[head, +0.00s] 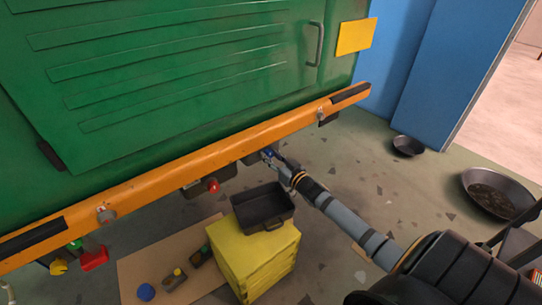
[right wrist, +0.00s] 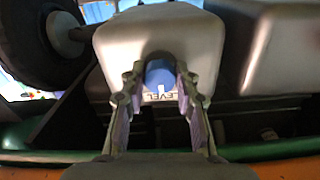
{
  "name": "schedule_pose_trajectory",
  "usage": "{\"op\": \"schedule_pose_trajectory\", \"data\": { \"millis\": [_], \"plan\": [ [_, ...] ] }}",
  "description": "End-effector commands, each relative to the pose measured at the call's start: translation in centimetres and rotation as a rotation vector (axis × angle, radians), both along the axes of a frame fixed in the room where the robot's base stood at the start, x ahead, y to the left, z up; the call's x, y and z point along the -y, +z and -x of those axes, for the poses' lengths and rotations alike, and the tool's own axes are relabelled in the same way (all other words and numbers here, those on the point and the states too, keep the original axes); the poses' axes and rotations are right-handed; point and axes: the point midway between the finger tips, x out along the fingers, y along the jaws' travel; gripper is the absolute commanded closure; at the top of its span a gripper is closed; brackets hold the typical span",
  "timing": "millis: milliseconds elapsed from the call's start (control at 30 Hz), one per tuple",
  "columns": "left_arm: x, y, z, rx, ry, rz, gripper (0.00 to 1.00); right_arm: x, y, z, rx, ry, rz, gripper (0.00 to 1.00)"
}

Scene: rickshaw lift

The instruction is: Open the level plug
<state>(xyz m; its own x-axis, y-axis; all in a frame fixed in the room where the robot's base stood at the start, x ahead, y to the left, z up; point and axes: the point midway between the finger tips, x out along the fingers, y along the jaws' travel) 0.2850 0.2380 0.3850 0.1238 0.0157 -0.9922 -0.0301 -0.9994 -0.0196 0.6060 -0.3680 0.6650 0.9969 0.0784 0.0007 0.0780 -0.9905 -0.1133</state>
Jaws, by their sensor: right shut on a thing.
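The level plug (right wrist: 160,74) is a blue round knob with a white mark. It sits in a notch of a grey housing (right wrist: 160,35), above a label reading LEVEL, in the right wrist view. My right gripper (right wrist: 159,82) has its two fingers on either side of the plug and is shut on it. In the head view my right gripper (head: 268,154) reaches under the orange bumper (head: 190,172) of the green vehicle, and the plug is hard to make out there. My left gripper is not clearly seen in either view.
A red knob (head: 212,186) hangs below the bumper. A black tray (head: 262,207) stands on a yellow box (head: 253,255) just below my right gripper. A cardboard sheet (head: 135,268) with small items lies to the left. Dark pans (head: 497,193) sit on the floor at right.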

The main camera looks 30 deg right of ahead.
Motion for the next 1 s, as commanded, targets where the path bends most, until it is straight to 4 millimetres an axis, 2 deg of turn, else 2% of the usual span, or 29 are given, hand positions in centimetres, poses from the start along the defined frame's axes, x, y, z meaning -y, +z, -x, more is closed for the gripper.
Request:
{"op": "schedule_pose_trajectory", "data": {
  "millis": [267, 600, 800, 1000],
  "plan": [
    [-1.1, -3.9, 0.9, 0.003, 0.007, -0.019, 0.6, 0.0, 0.2, 0.0, 0.014, -0.002, 0.213, 1.0],
    [-2.7, -9.2, 3.7, 0.014, 0.01, -0.044, 0.6, 0.0, 0.2, 0.0, 0.038, -0.001, 0.538, 1.0],
    [-3.4, -11.2, 5.4, 0.019, 0.008, -0.054, 0.6, 0.0, 0.1, 0.0, 0.054, -0.001, 0.726, 1.0],
    [-3.6, -11.9, 6.5, 0.019, 0.008, -0.057, 0.6, 0.0, 0.0, 0.1, 0.069, 0.0, 0.915, 1.0]
  ]
}}
